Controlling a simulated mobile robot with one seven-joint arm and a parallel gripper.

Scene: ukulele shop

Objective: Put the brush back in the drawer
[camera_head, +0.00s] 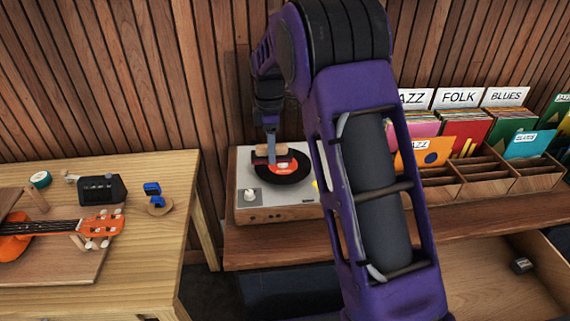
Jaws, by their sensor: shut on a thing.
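My gripper (271,143) is at the back of the scene, pointing down over the record player (282,213). It is shut on the brush (262,154), which shows as a small light-wood bar. The brush is at or just above the black record with the red label (284,181); I cannot tell whether it touches. The open drawer (475,268) is at the lower right, below the bench top. Its wooden floor is mostly bare, with one small dark object (522,265) towards its right. My arm hides part of the drawer's left side.
Record bins (478,190) with genre cards stand on the bench (465,226) at the right. A wooden table (150,240) at the left bears an orange ukulele (50,230), a dark box (102,189), a blue clip-like item (153,190) and green tape (40,179). A slatted wall closes the back.

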